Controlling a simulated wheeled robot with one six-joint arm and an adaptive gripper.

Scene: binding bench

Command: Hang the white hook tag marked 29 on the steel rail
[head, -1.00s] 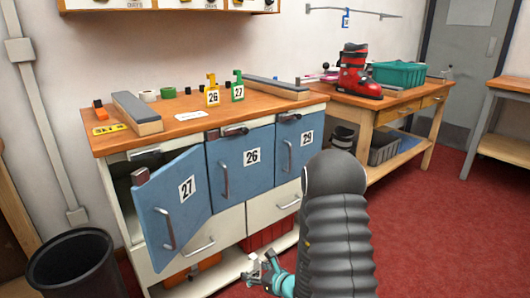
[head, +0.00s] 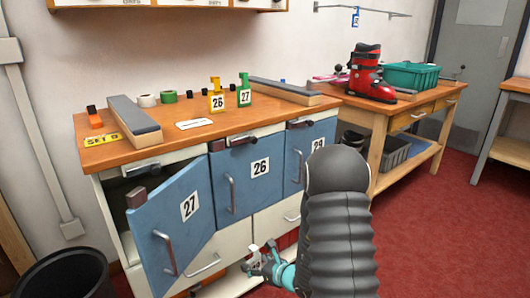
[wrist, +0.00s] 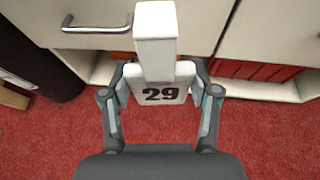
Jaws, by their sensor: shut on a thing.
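The white hook tag marked 29 (wrist: 162,93) is between the two fingers of my gripper (wrist: 160,110) in the wrist view, and the gripper is shut on it. Its white stem stands toward the top of that view. In the head view my gripper (head: 266,268) is low in front of the bench's white drawers, with the white tag (head: 256,254) small at its tip. The steel rail (head: 365,11) is on the wall at the back right, above the second bench. A blue tag (head: 355,17) hangs on it.
A yellow tag 26 (head: 216,96) and green tag 27 (head: 243,91) stand on the bench. A red boot (head: 369,74) and teal crate (head: 408,76) are below the rail.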

